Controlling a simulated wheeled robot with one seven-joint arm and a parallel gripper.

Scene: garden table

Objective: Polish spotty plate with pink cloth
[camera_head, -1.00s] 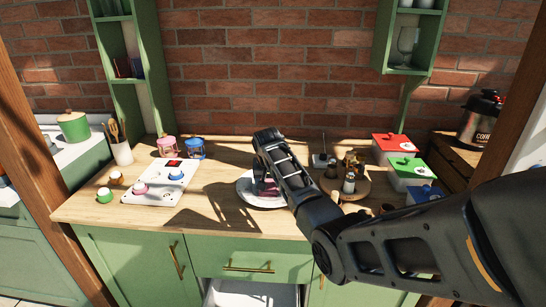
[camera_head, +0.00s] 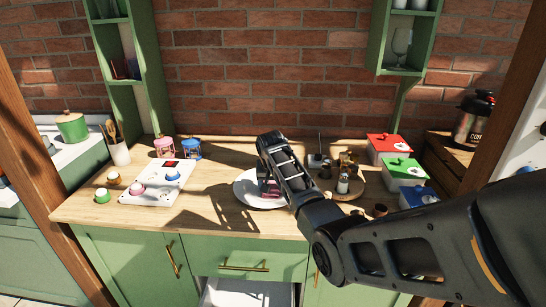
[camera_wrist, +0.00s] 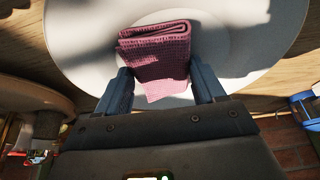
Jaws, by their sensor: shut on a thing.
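The white plate (camera_head: 246,189) lies on the wooden countertop in front of my arm. The plate fills much of the wrist view (camera_wrist: 75,45), with grey shading across part of it; I cannot tell spots from shadow. The pink cloth (camera_wrist: 158,55) is folded and sits between the two fingers of my gripper (camera_wrist: 160,90), over the plate. My gripper is shut on the cloth. In the head view the cloth shows as a small pink patch (camera_head: 265,188) beside my gripper, which hides part of the plate. I cannot tell whether the cloth touches the plate.
A round wooden board (camera_head: 351,189) with small jars stands right of the plate. Red (camera_head: 389,146), green (camera_head: 405,171) and blue boxes stand farther right.

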